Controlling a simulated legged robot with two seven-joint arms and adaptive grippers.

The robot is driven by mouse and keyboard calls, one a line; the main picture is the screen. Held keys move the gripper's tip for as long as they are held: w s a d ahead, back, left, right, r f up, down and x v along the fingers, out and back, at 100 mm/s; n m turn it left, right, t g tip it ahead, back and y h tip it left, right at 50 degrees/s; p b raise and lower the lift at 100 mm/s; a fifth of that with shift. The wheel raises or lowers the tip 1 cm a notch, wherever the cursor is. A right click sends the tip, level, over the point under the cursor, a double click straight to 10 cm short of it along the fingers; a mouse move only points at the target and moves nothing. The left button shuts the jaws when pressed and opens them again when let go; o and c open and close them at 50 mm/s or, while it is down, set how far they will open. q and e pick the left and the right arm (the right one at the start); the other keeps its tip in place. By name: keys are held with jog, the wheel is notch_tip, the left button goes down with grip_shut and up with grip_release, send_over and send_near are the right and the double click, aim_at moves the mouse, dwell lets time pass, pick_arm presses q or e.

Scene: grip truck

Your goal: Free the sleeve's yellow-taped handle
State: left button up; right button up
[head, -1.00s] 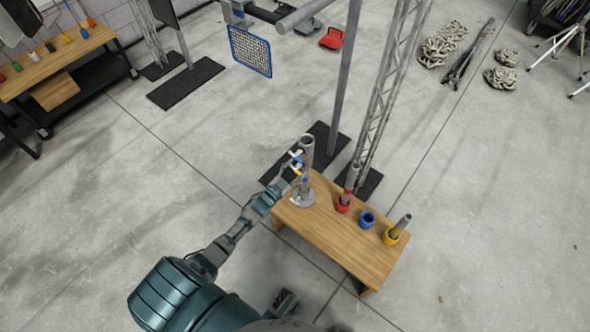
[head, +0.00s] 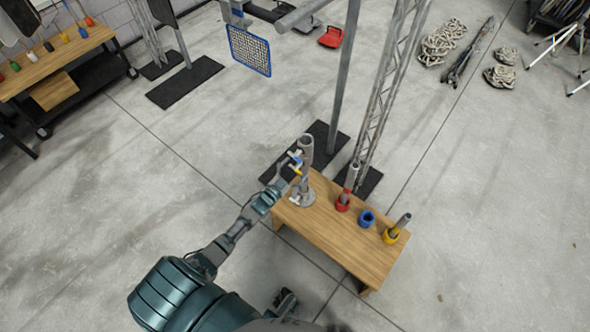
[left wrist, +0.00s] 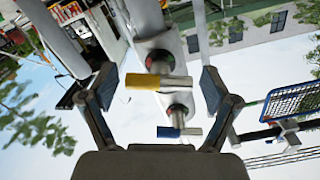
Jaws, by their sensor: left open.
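A grey upright sleeve (head: 305,150) stands on a round grey base (head: 302,197) at the left end of the wooden bench. Its yellow-taped handle (left wrist: 143,81) sticks out sideways, with a bare metal part at its right. A blue-taped handle (left wrist: 170,131) shows lower in the left wrist view. My left gripper (head: 287,174) is at the sleeve's left side in the head view. In the left wrist view its fingers (left wrist: 158,78) are spread, one on each side of the yellow handle. No contact is visible.
The bench (head: 335,232) also carries a red holder (head: 343,201) with a grey tube, a blue ring (head: 367,218) and a yellow holder (head: 391,235) with a grey tube. A post (head: 345,85) and a lattice truss (head: 385,95) rise behind it.

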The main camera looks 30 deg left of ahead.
pick_arm(q)
jog(key=s+a, duration=0.1)
jog(key=s, duration=1.1)
jog(key=s+d+f+n+g+y+p, duration=0.2)
jog(key=s+d+f+g+p, duration=0.55)
jog(key=s+f, duration=0.65)
jog(key=s+d+f+g, duration=0.2)
jog(key=s+d+g, duration=0.2)
jog(key=s, duration=0.3)
jog(key=s+d+f+g, duration=0.3)
jog(key=s+d+g, duration=0.1)
jog(key=s, duration=0.3)
jog(key=shift+s+f+n+g+h+p, duration=0.15)
jog(key=shift+s+n+g+h+p, duration=0.2)
jog(key=shift+s+g, duration=0.1)
pick_arm(e)
jog(key=s+f, duration=0.2)
jog(key=f, duration=0.8)
jog(key=s+f+g, duration=0.1)
jog(key=s+f, duration=0.2)
jog(key=f, duration=0.7)
jog(key=shift+d+g, duration=0.3)
jog(key=shift+d, duration=0.1)
